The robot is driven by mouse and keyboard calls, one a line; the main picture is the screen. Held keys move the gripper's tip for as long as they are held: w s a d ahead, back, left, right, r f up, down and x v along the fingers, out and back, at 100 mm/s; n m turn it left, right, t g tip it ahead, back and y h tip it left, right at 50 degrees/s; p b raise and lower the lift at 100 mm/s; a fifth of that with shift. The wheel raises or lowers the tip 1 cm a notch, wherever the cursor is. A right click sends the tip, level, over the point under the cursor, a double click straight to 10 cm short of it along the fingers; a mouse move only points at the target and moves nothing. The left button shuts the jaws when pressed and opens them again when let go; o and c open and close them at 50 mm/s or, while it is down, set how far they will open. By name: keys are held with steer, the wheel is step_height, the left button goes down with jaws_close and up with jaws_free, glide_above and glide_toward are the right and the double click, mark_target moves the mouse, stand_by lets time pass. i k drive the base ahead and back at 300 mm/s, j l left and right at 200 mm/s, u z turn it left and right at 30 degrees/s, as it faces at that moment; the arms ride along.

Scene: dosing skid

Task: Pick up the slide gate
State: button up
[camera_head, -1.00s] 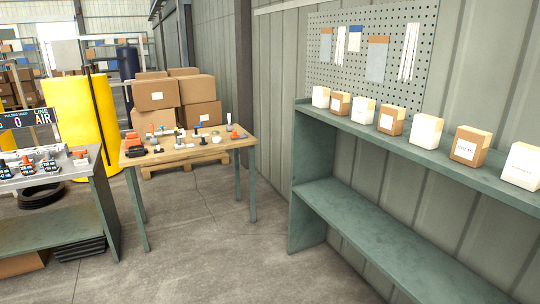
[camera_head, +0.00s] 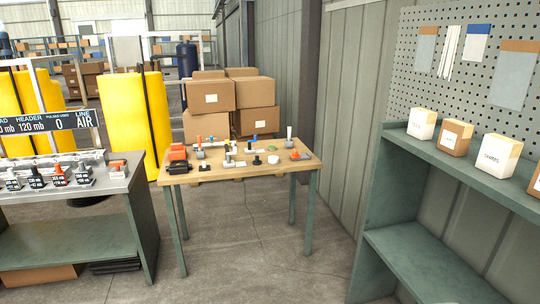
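A wooden work table (camera_head: 222,173) with green legs stands near the middle of the view. Several small pipe and valve fittings lie on it. I cannot tell at this size which one is the slide gate. My gripper is not in view.
A grey-green bench (camera_head: 142,190) with several valves and a display panel (camera_head: 52,122) stands at the left. A green shelf (camera_head: 465,162) with small boxes stands at the right. Cardboard boxes (camera_head: 208,95) are stacked behind the table. The floor (camera_head: 262,255) in front is clear.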

mark_target(295, 154)
steer(key=i, duration=1.5)
steer(key=i+j, duration=0.1)
steer(key=i, duration=1.4)
steer(key=i+z, duration=0.35)
steer(key=i, duration=0.2)
steer(key=i+j+z, duration=0.35)
steer(key=i, duration=0.15)
steer(key=l, duration=0.1)
